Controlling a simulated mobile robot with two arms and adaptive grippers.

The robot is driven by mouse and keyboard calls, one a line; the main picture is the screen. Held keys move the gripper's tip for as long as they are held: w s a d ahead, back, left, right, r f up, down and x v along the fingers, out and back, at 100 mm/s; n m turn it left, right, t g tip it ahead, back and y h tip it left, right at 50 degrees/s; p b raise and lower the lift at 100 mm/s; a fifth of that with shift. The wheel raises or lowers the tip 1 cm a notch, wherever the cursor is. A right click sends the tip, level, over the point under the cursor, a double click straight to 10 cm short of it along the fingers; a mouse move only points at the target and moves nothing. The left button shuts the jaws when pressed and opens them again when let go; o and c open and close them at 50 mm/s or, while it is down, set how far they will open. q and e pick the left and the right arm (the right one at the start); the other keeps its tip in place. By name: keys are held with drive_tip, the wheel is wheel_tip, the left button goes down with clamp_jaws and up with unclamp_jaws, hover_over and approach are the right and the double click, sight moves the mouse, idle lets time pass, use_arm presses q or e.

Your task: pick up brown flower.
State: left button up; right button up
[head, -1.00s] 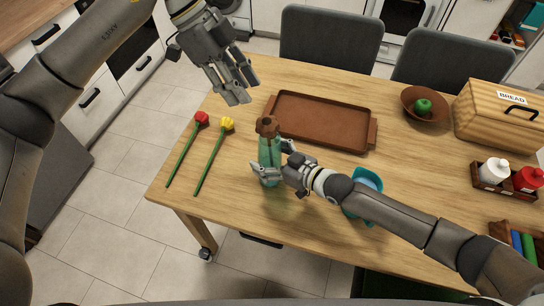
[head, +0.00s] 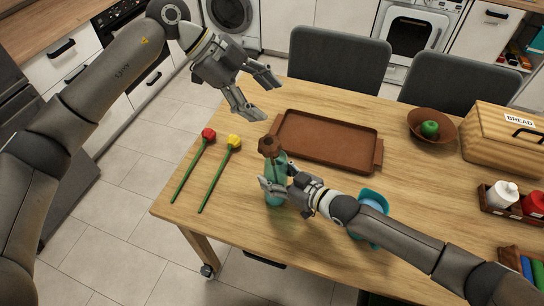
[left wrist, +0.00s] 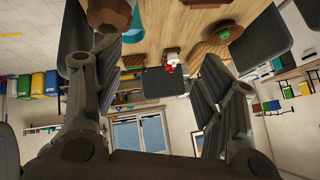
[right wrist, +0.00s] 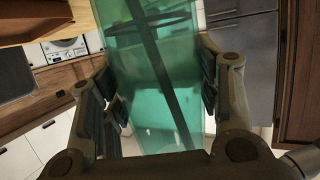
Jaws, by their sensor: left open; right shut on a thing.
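The brown flower (head: 268,146) stands in a translucent teal vase (head: 275,192) near the table's front left part, its head above the rim. My right gripper (head: 281,180) is shut on the vase. In the right wrist view the vase (right wrist: 155,80) is between the fingers, with a dark stem inside. My left gripper (head: 262,95) is open and empty, above and behind the flower, apart from it. In the left wrist view a brown shape at the top edge, probably the flower head (left wrist: 108,12), shows near the left finger.
A red flower (head: 208,134) and a yellow flower (head: 234,142) lie left of the vase. A brown tray (head: 377,155) lies behind it. A blue cup (head: 373,203) is partly behind my right arm. A bowl (head: 447,134) with a green apple and a bread box (head: 505,148) stand at right.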

use_arm(q)
drive_tip(key=w+f+m+t+h, duration=0.3)
drive_tip(key=w+m+t+h, duration=0.2)
drive_tip(key=w+t, duration=0.25)
drive_tip(key=m+t+y, duration=0.8)
drive_tip(key=t+y, duration=0.3)
drive_tip(key=y, duration=0.1)
approach(271, 154)
wheel_tip(271, 154, down, 3)
drive_tip(key=w, duration=1.2)
drive_tip(key=shift+w+d, duration=0.4)
